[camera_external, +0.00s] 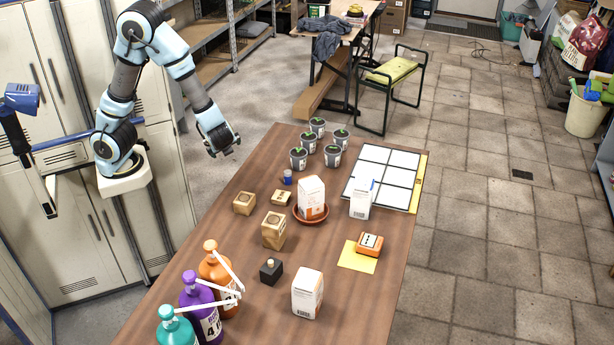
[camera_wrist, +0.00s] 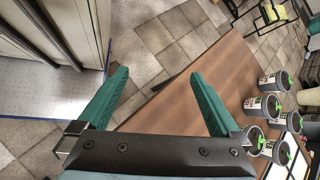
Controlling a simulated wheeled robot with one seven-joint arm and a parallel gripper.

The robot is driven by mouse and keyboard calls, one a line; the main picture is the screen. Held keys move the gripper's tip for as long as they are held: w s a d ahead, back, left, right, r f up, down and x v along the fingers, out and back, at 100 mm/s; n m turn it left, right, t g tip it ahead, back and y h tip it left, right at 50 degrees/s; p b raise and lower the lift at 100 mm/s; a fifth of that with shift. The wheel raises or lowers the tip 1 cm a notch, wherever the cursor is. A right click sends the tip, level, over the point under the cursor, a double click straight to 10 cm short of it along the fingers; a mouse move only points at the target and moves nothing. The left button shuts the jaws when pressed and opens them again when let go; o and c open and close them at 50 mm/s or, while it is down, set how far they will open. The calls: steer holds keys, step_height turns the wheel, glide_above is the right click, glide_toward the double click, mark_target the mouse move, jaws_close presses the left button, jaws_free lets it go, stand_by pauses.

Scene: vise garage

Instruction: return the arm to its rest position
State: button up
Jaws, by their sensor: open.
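My gripper (camera_external: 226,152) hangs off the left edge of the wooden table (camera_external: 262,160), near its far end, apart from everything on it. My arm (camera_external: 128,75) is raised and bent, with its last link slanting down to the right. In the wrist view, my gripper (camera_wrist: 160,105) shows two green fingers spread wide with nothing between them. Behind the fingers are the floor and the edge of the table (camera_wrist: 235,80).
Several potted seedlings (camera_external: 333,155) stand on the table's far end, beside a white tile panel (camera_external: 384,178). Boxes, a terracotta saucer (camera_external: 312,213) and pump bottles (camera_external: 217,272) stand nearer. Tall lockers (camera_external: 60,190) are on the left. Floor shows between lockers and table.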

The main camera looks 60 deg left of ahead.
steer(key=s+r+n+h, duration=0.1)
steer(key=n+h, duration=0.2)
steer(key=n, duration=0.2)
steer(key=s+r+n+h+p, duration=0.1)
steer(key=n+h, duration=0.2)
steer(key=n, duration=0.2)
steer(key=s+r+n+g+h, duration=0.1)
steer(key=n+h, duration=0.1)
steer(key=n, duration=0.3)
steer(key=shift+s+a+n+h, duration=0.15)
steer(key=shift+s+n+h, duration=0.15)
steer(key=shift+s+h, duration=0.1)
